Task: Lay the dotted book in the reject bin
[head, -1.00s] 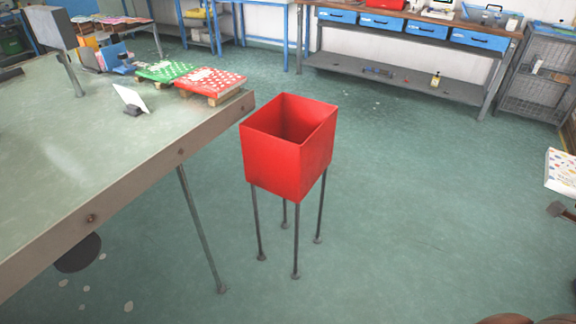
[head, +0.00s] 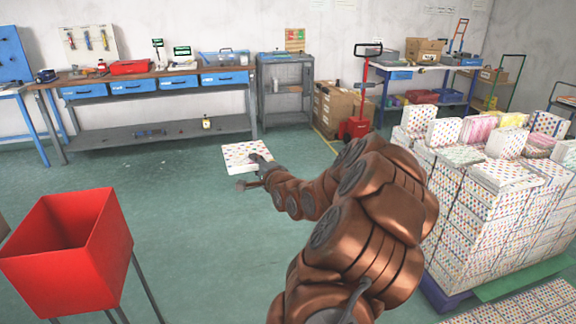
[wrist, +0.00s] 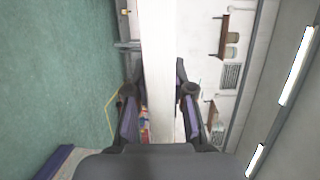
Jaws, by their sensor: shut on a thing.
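The dotted book (head: 240,157) is white with small coloured dots and is held out in front of my arm, above the floor. My gripper (head: 262,163) is shut on its near right edge. In the wrist view the book (wrist: 158,65) shows as a pale upright slab between the two fingers (wrist: 158,100). The red reject bin (head: 65,250) is an open-topped box on thin legs at the lower left of the head view. Its visible inside looks empty, though its bottom is not clearly seen. The book is apart from the bin, to its upper right.
A pallet (head: 445,298) stacked with dotted books stands at the right. A workbench with blue drawers (head: 160,85) runs along the back wall, beside a grey cabinet (head: 287,90). A red pallet jack (head: 357,125) stands behind my arm. Green floor (head: 190,220) lies clear between bin and book.

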